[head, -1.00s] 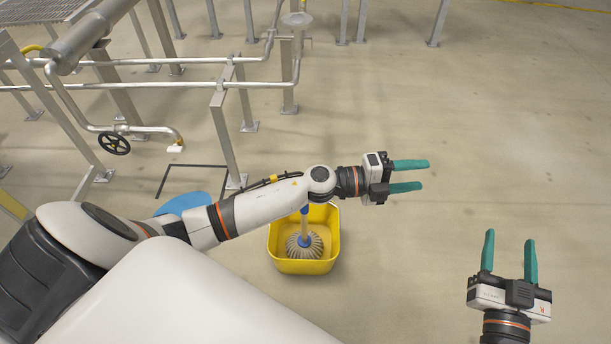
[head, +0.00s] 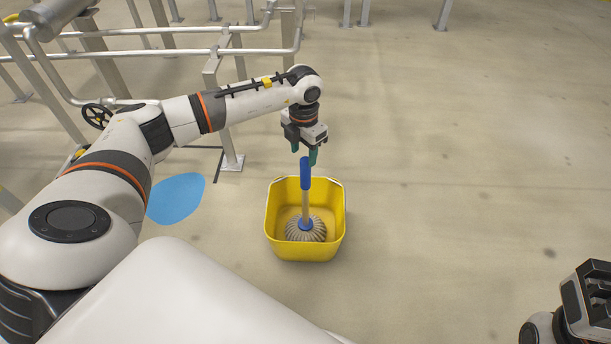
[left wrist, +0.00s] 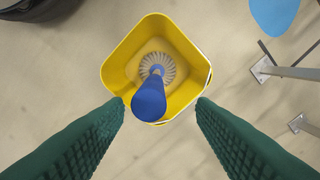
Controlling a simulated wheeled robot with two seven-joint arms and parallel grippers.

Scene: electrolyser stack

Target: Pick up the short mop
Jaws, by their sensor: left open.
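The short mop (head: 305,205) stands roughly upright in a yellow bucket (head: 274,232), with its grey stringy head at the bottom and its blue-topped handle pointing up. In the left wrist view the blue handle end (left wrist: 149,98) shows between the fingers, farther from the camera, with the yellow bucket (left wrist: 116,64) around it. My left gripper (head: 307,156) points down just above the handle top; its green fingers are apart and empty. Only part of my right arm shows at the lower right; its fingers are out of view.
A blue flat patch (head: 176,198) lies on the floor left of the bucket. The floor right of the bucket is clear.

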